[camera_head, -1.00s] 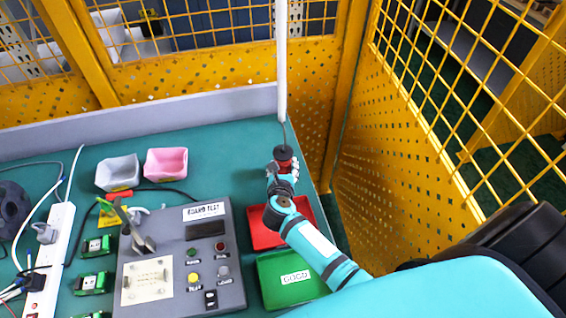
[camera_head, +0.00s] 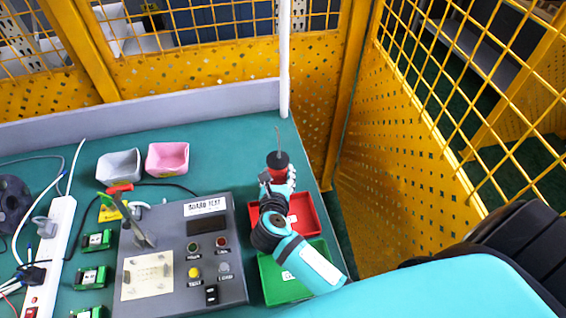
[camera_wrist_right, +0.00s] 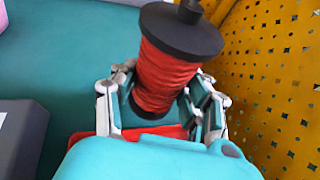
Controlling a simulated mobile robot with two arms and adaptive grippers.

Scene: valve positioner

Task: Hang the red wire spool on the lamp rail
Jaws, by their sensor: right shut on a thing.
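The red wire spool (camera_head: 278,172) has black end flanges and red wire. It also shows large in the right wrist view (camera_wrist_right: 166,72), tilted, with a dark stub on its upper flange. My right gripper (camera_head: 277,182) is shut on the spool, one finger on each side, as the right wrist view (camera_wrist_right: 165,105) shows. It holds the spool above the bench near the back of the red tray. A white vertical post (camera_head: 284,65) stands at the bench's back edge, behind the spool; the lamp rail cannot be clearly told apart from it. My left gripper is not in view.
The red tray (camera_head: 308,222) and green tray (camera_head: 272,291) lie under my right arm. A grey board test box (camera_head: 160,225) stands left of them. Grey (camera_head: 119,167) and pink (camera_head: 167,157) bins sit at the back. Yellow mesh fencing (camera_head: 400,165) closes the right side.

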